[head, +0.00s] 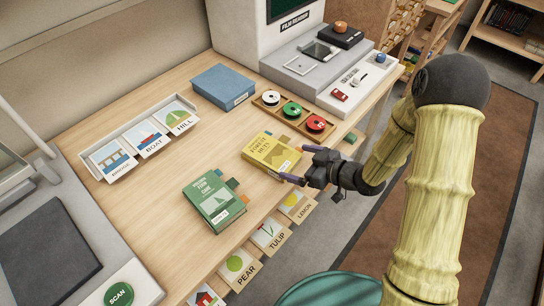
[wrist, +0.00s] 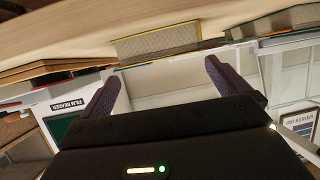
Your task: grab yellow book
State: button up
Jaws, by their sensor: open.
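The yellow book (head: 270,155) lies flat on the wooden table near its front edge, cover up. In the wrist view, its page edge with yellow borders (wrist: 156,43) shows at the top against the wood. My gripper (head: 294,163) is open and empty at the book's right end, by the table edge, fingers pointing at it. In the wrist view, the two purple fingers (wrist: 163,70) are spread, and the book's edge is beyond the tips, roughly centred between them. I cannot tell whether a fingertip touches it.
A green book (head: 214,200) lies to the left, a blue box or book (head: 223,87) behind. A tray of reels (head: 268,102) is just beyond the yellow book. Picture cards, including one marked tulip (head: 268,236), hang along the front edge. A film reader stands at the back.

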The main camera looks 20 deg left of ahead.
aim_at(280, 157)
jog(key=x, duration=0.5)
jog(key=shift+r, duration=0.15)
jog(key=shift+c, duration=0.2)
jog(key=c, duration=0.9)
jog(key=shift+o, duration=0.2)
notch_tip(280, 157, up, 10)
jog(key=p, duration=0.1)
